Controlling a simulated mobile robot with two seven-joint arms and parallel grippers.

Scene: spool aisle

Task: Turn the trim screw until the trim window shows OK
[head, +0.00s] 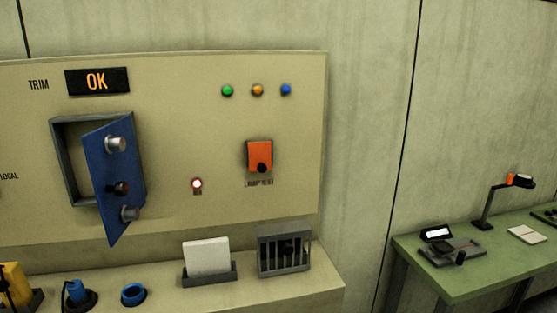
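The trim window (97,82) is a black display on the upper left of the beige panel, and it reads OK in orange. The word TRIM is printed to its left. Below it a blue door (112,171) stands swung open from a grey-framed recess (72,162). The door has two silvery knobs and a dark knob between them. I cannot make out the trim screw; the door covers part of the recess. Neither of my grippers is in view.
A white card (206,256), a slotted grey rack (284,251) and a blue ring (133,294) stand on the ledge. A green table (464,273) is at right.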

